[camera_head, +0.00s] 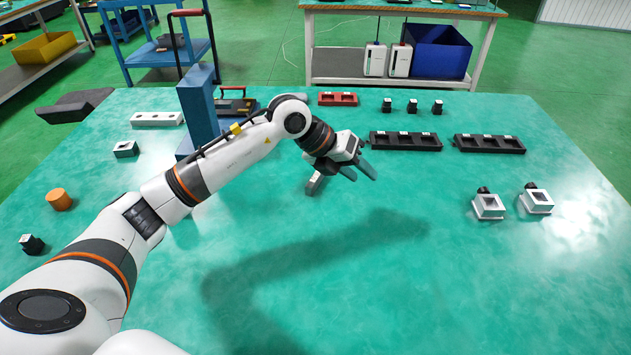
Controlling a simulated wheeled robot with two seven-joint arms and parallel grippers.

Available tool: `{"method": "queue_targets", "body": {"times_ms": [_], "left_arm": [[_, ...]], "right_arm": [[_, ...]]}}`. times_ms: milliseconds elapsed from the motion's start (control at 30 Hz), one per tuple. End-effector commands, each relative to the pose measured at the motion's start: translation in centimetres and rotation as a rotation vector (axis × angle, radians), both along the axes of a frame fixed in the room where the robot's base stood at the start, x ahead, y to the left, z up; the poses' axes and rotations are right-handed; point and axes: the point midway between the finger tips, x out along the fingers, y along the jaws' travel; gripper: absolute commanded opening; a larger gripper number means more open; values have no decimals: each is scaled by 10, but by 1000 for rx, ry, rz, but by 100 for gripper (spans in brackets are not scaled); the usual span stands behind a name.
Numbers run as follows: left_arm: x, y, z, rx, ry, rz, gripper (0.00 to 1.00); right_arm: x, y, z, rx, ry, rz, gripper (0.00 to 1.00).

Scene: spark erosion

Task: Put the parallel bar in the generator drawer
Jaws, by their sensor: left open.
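A small grey bar (315,184), which looks like the parallel bar, lies on the green table just below and left of my left gripper (358,171). My left gripper hangs over the middle of the table, with its two fingers apart and nothing visible between them. The fingers point to the right of the bar and do not appear to touch it. Part of the bar may be hidden by the wrist. I cannot make out a generator drawer for certain. My right gripper is not in view.
A blue column (198,105) stands behind my left arm. Two black trays (405,141) (489,144) and a red tray (338,99) lie at the back. Two white square fixtures (488,207) (537,201) stand at right. The table's front middle is clear.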

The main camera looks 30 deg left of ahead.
Motion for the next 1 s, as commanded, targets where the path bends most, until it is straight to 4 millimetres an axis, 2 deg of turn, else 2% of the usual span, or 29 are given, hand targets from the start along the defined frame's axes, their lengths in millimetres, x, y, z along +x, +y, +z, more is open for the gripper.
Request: {"method": "queue_targets", "body": {"times_ms": [33, 100, 200, 300, 367, 700, 867, 1000], "left_arm": [[7, 28, -3, 150, 8, 33, 42], [11, 62, -6, 320, 32, 83, 42], [14, 100, -4, 486, 61, 150, 42], [14, 118, -2, 568, 79, 187, 42], [15, 123, -6, 587, 85, 197, 42], [35, 124, -56, 587, 88, 196, 42], [39, 124, -65, 587, 86, 197, 42], [44, 125, -82, 586, 89, 195, 42]], "right_arm": [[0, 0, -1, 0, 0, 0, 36], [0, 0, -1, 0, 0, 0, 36], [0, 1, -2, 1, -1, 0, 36], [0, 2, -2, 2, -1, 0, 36], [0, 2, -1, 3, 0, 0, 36], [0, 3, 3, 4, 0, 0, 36], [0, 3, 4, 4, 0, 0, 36], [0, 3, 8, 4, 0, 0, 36]]}}
